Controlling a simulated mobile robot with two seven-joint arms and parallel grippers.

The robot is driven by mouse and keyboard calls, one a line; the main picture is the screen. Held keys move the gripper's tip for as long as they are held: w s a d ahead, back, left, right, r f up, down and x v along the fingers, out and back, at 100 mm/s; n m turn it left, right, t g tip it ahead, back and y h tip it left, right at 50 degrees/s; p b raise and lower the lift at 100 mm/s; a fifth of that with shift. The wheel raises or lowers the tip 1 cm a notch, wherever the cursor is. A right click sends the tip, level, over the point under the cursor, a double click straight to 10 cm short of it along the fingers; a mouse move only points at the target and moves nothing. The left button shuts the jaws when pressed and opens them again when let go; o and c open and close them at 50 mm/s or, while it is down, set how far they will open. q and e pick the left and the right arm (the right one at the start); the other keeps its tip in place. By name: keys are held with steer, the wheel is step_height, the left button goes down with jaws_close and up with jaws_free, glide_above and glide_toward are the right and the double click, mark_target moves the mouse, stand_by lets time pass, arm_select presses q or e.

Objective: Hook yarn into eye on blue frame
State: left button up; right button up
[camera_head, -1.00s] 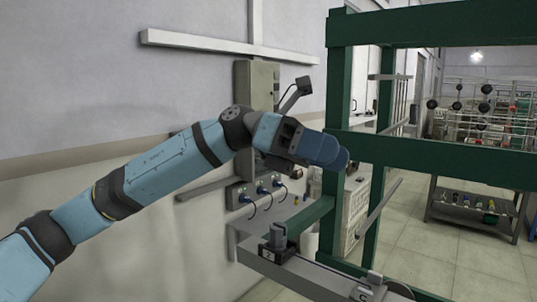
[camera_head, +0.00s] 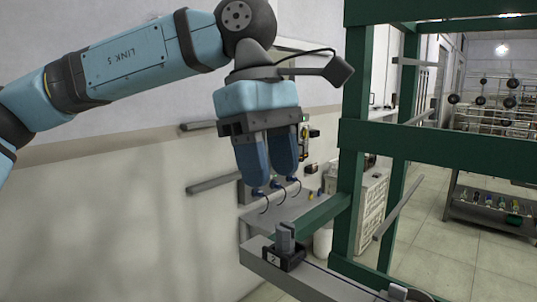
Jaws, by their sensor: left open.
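My left gripper (camera_head: 272,178) points downward at the centre of the view, with its two blue fingers side by side and a gap between them. It is open and no yarn shows between the fingers. The large frame (camera_head: 430,148) on the right looks dark green, not blue. I cannot make out a yarn or an eye on it. The gripper is to the left of the frame's near post, apart from it in the picture. My right gripper is not in view.
A grey rail (camera_head: 310,281) with a small black-and-grey fixture (camera_head: 285,248) lies below the gripper. A rack with several bobbins (camera_head: 497,110) and a grey shelf (camera_head: 490,215) stand at the back right.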

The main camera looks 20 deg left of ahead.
mark_target(282, 225)
arm_select(q)
steer(key=b+x, duration=0.3)
steer(key=x, duration=0.3)
steer(key=shift+b, duration=0.4)
steer(key=shift+d+f+b, duration=0.2)
steer(key=shift+f+b, duration=0.3)
steer(key=shift+f, duration=0.1)
steer(key=shift+r, duration=0.1)
steer(key=shift+c, duration=0.3)
steer(key=c, duration=0.7)
steer(key=shift+r, duration=0.1)
steer(key=shift+d+p+v, duration=0.25)
steer(key=shift+p+v, duration=0.4)
steer(key=shift+v, duration=0.4)
steer(key=shift+d+p+v, duration=0.25)
steer(key=shift+p+v, duration=0.4)
steer(key=shift+v, duration=0.45)
steer(key=shift+s+r, duration=0.1)
steer(key=shift+s, duration=0.15)
